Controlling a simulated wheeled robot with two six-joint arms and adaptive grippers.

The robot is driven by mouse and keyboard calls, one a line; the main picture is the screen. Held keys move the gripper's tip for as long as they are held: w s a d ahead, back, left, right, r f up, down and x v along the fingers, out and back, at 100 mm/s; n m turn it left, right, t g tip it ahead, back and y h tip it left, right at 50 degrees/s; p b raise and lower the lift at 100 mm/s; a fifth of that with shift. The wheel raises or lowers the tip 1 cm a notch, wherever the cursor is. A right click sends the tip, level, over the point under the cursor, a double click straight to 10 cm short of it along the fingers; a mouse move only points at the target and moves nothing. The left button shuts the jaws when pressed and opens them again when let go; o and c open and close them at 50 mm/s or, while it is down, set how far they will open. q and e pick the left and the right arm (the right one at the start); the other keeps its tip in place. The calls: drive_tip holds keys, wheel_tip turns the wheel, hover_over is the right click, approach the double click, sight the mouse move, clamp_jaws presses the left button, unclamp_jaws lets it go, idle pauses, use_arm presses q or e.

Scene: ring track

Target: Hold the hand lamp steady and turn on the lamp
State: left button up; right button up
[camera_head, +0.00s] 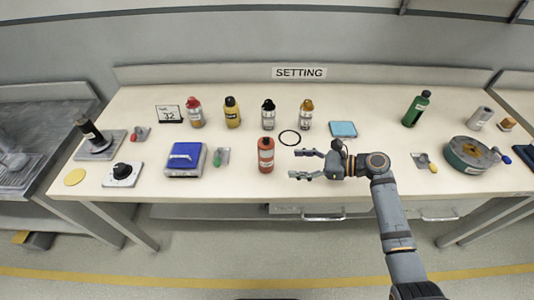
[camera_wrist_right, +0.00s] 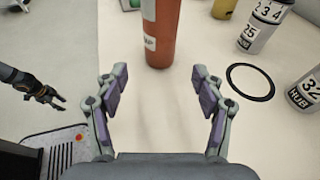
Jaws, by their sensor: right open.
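The orange-red cylinder (camera_head: 266,158) with a dark top and a pale label stands upright near the front middle of the table; I take it as the hand lamp. In the right wrist view the lamp (camera_wrist_right: 161,28) is straight ahead, its label only partly readable and its top cut off. My right gripper (camera_head: 296,164) is open and empty, just right of the lamp, its fingers pointing at it with a gap between. My left gripper (camera_wrist_right: 47,94) shows small and dark at the left of the right wrist view, apart from the lamp; its opening is unclear.
A black ring (camera_head: 290,138) lies behind my right gripper. Several bottles stand in a back row, including a black-capped one (camera_head: 268,116). A blue box (camera_head: 184,159) and a green-handled switch (camera_head: 219,157) sit left of the lamp. Bare tabletop surrounds the lamp's base.

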sight(270, 163)
drive_tip(key=b+x, duration=0.2)
drive_tip(key=f+b+x, duration=0.1)
drive_tip(key=b+x, duration=0.2)
drive_tip(key=shift+w+a, duration=0.1)
drive_tip(key=a, duration=0.1)
drive_tip(key=w+a+p, duration=0.1)
drive_tip(key=a, duration=0.1)
drive_tip(key=shift+w+a+f, duration=0.1)
drive_tip(key=shift+a+f, duration=0.05)
drive_tip(key=shift+a, duration=0.4)
use_arm(q)
drive_tip(key=f, duration=0.4)
drive_tip(key=shift+w, duration=0.35)
use_arm(e)
drive_tip(key=shift+a+f, duration=0.1)
drive_tip(key=shift+c, duration=0.4)
